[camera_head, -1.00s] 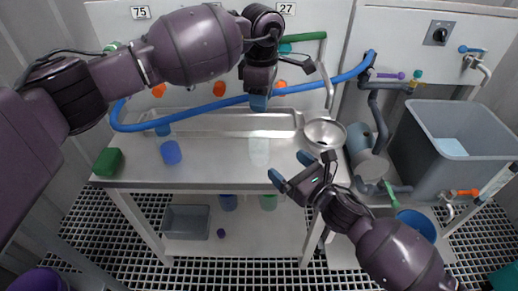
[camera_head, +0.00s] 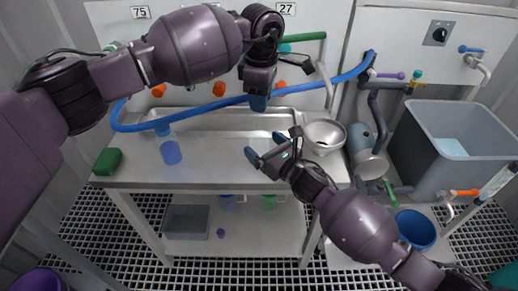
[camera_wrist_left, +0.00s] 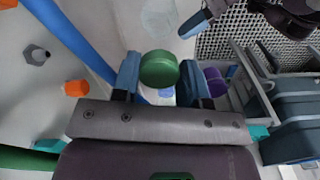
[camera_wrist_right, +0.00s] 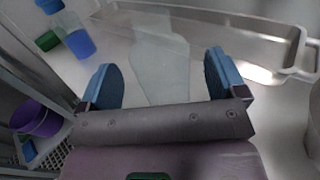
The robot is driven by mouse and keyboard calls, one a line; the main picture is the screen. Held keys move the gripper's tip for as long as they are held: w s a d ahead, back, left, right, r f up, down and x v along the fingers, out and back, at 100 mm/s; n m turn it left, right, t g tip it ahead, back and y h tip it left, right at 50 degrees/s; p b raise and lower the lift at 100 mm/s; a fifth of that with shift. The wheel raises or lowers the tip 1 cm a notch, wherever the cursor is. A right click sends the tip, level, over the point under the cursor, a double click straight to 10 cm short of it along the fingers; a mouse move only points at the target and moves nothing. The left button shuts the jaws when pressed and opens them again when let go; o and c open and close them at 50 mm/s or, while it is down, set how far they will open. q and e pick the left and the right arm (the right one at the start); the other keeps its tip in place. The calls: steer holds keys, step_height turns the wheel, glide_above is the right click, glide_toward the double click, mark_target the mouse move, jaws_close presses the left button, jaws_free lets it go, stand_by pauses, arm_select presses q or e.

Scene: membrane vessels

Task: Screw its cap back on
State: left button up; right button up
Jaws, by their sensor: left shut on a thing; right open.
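A round green cap (camera_wrist_left: 158,68) is held between the fingers of my left gripper (camera_wrist_left: 160,82), which is shut on it. In the head view my left gripper (camera_head: 258,103) is above the bench, and the cap cannot be made out there. A pale see-through vessel (camera_wrist_right: 160,65) stands on the bench between the spread fingers of my right gripper (camera_wrist_right: 163,82). In the head view my right gripper (camera_head: 266,148) is low over the bench, open, below my left gripper. It largely hides the pale vessel there. Whether either finger touches the vessel cannot be told.
A vessel with blue contents (camera_head: 171,152) stands to the left on the bench, and a green block (camera_head: 107,161) lies at the left edge. A metal bowl (camera_head: 324,137) sits right of my right gripper. A blue hose (camera_head: 205,108) crosses behind. A grey tub (camera_head: 407,150) stands far right.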

mark_target(261, 128)
steer(key=shift+x, duration=1.3)
steer(key=c, duration=1.4)
arm_select(q)
steer(key=shift+f, duration=2.5)
steer(key=shift+f, duration=0.1)
steer(key=shift+f, duration=0.8)
steer(key=shift+f, duration=0.55)
